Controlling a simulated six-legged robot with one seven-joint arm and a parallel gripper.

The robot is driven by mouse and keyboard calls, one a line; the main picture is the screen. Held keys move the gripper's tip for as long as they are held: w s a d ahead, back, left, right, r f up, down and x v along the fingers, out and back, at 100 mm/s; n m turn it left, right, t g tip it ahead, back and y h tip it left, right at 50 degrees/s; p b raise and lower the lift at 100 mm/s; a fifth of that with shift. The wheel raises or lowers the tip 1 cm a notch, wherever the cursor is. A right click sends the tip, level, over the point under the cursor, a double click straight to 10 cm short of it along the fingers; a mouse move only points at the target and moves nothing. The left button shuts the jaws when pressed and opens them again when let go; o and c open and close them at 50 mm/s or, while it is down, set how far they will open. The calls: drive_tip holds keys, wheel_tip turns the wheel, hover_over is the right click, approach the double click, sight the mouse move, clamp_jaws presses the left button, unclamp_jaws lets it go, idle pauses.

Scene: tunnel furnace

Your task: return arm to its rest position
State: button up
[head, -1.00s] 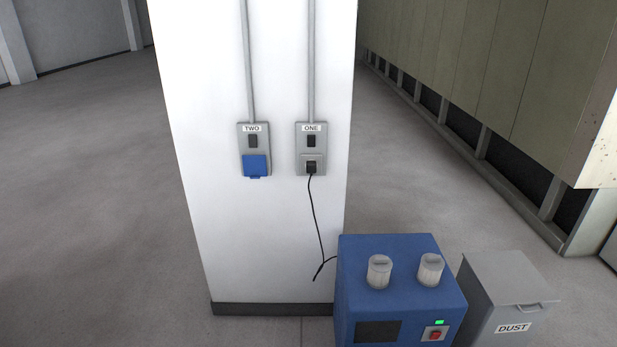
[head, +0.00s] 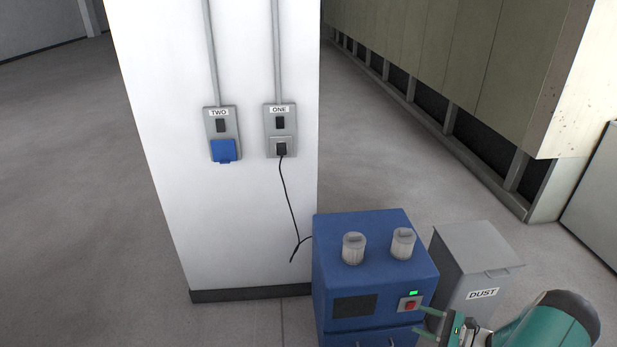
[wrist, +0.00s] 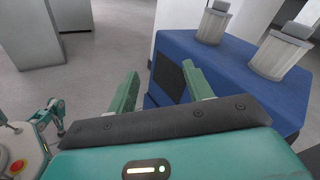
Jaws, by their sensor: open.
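My gripper (head: 428,321) shows at the lower right of the head view, with my teal arm behind it. Its two green fingers are apart, with nothing between them. In the head view the fingers overlap the lower right front of the blue machine (head: 335,270). In the wrist view my gripper (wrist: 157,88) is open, and the blue machine (wrist: 240,85) stands just beyond and to the right of the fingers. I cannot tell whether a finger touches it.
A grey DUST bin (head: 470,250) stands right of the machine. A white pillar (head: 235,220) carries outlet TWO (head: 221,127) with a blue cover and outlet ONE (head: 280,124) with a black plug (head: 281,149) in it. Open floor (head: 80,200) lies to the left.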

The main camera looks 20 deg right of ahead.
drive_tip(key=w+a+r+n+g+h, duration=0.25)
drive_tip(key=a+r+n+g, duration=0.35)
drive_tip(key=a+r, duration=0.5)
drive_tip(key=w+a+r+n+g+h, duration=0.1)
drive_tip(key=w+a+r+n+g, duration=0.2)
drive_tip(key=a+r+n+g, duration=0.75)
drive_tip(key=s+a+r+n+t+h, duration=0.3)
drive_tip(key=s+a+r, duration=0.4)
drive_tip(key=r, duration=0.3)
drive_tip(key=s+a+r+n+t+h, duration=0.3)
drive_tip(key=s+a+r+t, duration=0.3)
drive_tip(key=r, duration=0.4)
drive_tip(key=shift+s+a+r+n+h, duration=0.15)
drive_tip(key=shift+s+a+n+h, duration=0.2)
drive_tip(key=shift+s+a+h, duration=0.65)
drive_tip(key=shift+s+d, duration=0.15)
drive_tip(key=shift+s, duration=0.05)
